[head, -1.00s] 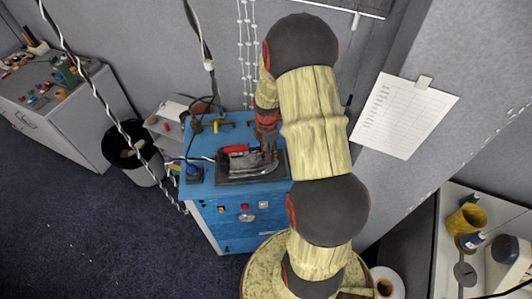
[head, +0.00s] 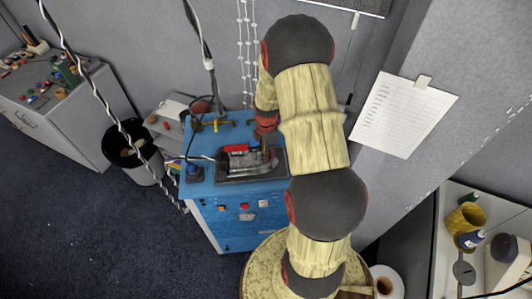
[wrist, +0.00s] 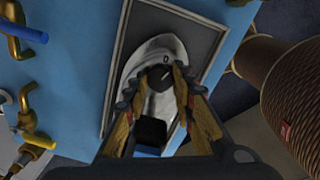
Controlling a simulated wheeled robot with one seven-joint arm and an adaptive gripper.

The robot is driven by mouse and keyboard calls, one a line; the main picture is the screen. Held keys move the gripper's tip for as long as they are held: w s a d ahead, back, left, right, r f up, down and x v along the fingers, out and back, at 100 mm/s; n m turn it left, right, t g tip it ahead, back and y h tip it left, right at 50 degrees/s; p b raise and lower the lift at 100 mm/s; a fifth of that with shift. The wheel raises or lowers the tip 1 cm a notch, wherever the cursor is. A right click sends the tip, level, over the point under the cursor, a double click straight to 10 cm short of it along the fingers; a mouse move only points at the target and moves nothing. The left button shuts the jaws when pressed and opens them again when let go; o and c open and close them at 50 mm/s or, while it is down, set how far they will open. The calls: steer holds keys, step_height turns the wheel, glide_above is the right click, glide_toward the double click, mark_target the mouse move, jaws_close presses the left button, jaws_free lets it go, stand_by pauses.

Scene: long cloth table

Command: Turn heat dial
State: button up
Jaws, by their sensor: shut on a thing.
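An iron (head: 243,166) with a red part on its top lies in a dark, grey-rimmed tray (head: 225,180) on the blue cabinet (head: 232,230). In the wrist view the iron's pale body (wrist: 146,62) points up the picture. My gripper (wrist: 156,92) is over the iron, its two fingers shut on a dark round dial (wrist: 160,78) on its top. A small pale mark shows on or beside the dial. In the head view my gripper (head: 269,146) is at the iron's right end, partly hidden by my arm.
A black bin (head: 130,150) stands to the left. A striped cord (head: 112,120) hangs across the left side.

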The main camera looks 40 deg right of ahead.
jaws_close()
steer(key=shift+f+m+b, duration=0.1)
steer(key=shift+m+b, duration=0.45)
steer(key=shift+m, duration=0.15)
steer(key=shift+m+b, duration=0.4)
steer(key=shift+m, duration=0.5)
steer(key=o, duration=0.8)
jaws_free()
step_height(320, 180, up, 12)
steer(key=shift+a+r, duration=0.1)
